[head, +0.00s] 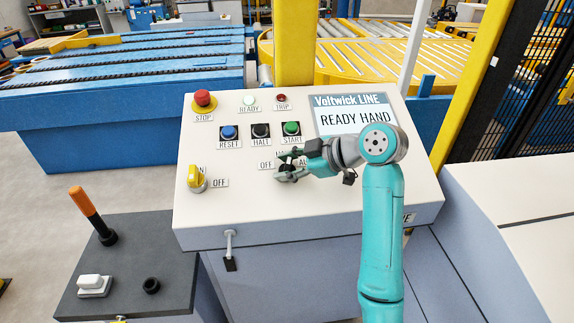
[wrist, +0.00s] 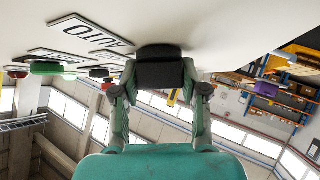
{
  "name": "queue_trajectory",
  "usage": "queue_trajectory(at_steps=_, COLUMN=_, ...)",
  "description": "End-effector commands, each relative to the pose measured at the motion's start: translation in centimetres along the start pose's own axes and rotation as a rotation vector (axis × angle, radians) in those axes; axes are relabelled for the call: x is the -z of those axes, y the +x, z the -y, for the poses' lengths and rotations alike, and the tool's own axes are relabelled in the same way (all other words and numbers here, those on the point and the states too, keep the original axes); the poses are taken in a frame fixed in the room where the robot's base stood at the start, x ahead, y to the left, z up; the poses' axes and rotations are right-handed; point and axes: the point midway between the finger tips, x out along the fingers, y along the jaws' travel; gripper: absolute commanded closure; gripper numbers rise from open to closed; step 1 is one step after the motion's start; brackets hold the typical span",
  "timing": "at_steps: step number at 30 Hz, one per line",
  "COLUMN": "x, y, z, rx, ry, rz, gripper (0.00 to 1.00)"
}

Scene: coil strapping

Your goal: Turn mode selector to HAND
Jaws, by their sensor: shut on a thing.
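The mode selector is a black knob (wrist: 160,72) on the sloped pale control panel (head: 225,115). In the wrist view the two fingers of my gripper (wrist: 160,90) are closed on its sides. In the head view my gripper (head: 285,167) reaches the panel from the right and mostly hides the selector. An OFF label (head: 265,166) shows to its left; the labels above and to the right are partly covered. An AUTO label (wrist: 92,30) shows in the wrist view. The panel display (head: 355,117) reads "READY HAND". The knob's pointing direction is hard to see.
Above the selector are RESET (head: 229,132), HALT (head: 261,131) and START (head: 291,128) buttons. A red STOP button (head: 203,98) is at the upper left and a yellow rotary switch (head: 196,178) at the lower left. An orange-topped lever (head: 84,202) stands on a side box.

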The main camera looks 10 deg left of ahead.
Motion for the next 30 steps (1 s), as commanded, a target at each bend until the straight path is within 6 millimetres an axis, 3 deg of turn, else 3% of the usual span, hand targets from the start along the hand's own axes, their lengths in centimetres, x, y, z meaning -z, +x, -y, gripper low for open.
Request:
queue_trajectory(at_steps=12, x=-0.02, y=0.01, z=-0.01, rx=0.187, ry=-0.163, rz=0.001, gripper=0.92)
queue_trajectory(at_steps=30, x=-0.09, y=0.04, z=0.08, rx=0.233, ry=-0.204, rz=0.002, gripper=0.92)
